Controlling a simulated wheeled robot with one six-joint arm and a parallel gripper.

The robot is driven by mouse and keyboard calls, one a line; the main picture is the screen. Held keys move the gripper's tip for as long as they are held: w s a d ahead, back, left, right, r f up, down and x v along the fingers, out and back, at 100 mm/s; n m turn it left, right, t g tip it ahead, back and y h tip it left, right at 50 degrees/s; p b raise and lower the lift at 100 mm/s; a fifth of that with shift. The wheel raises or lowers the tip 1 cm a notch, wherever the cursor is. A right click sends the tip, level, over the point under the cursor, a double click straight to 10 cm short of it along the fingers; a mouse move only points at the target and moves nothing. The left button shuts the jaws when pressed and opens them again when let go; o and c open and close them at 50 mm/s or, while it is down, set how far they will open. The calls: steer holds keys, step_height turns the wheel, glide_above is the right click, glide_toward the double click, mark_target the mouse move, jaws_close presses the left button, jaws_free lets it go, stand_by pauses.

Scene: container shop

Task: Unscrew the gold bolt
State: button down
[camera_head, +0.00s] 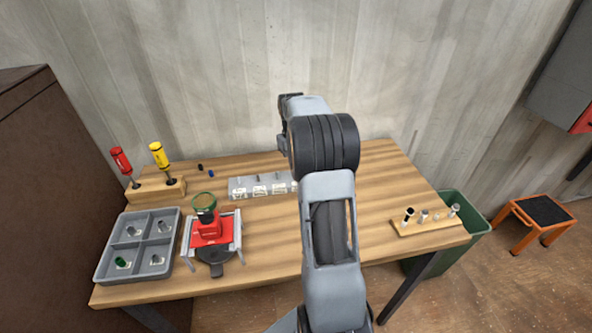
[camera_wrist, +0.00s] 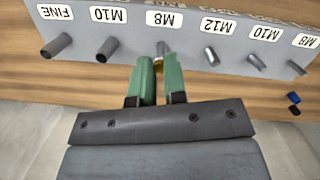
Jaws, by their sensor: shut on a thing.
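The gold bolt (camera_wrist: 160,47) shows in the wrist view as a small tan-gold tip below an M8 label on the grey labelled block (camera_wrist: 185,22). My gripper (camera_wrist: 159,60) has its green fingers closed on either side of it, with a narrow gap between them. Most of the bolt is hidden between the fingers, so I cannot tell how deep it sits in the block. Several grey bolts (camera_wrist: 107,49) stick out of the block on both sides. In the head view the block (camera_head: 240,186) is partly hidden by my arm, and my gripper is hidden there.
A grey four-compartment tray (camera_head: 101,272) and a red fixture (camera_head: 207,236) are at the table's left front. A wooden block (camera_head: 147,192) holds red and yellow screwdrivers. A wooden rack (camera_head: 440,230) stands at the right. Small dark blue pieces (camera_wrist: 294,98) lie near the block.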

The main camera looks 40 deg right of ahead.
steer(key=n, duration=0.3)
steer(key=shift+h, duration=0.3)
steer(key=c, duration=1.1)
jaws_free()
steer(key=shift+c, duration=0.3)
steer(key=shift+c, duration=0.9)
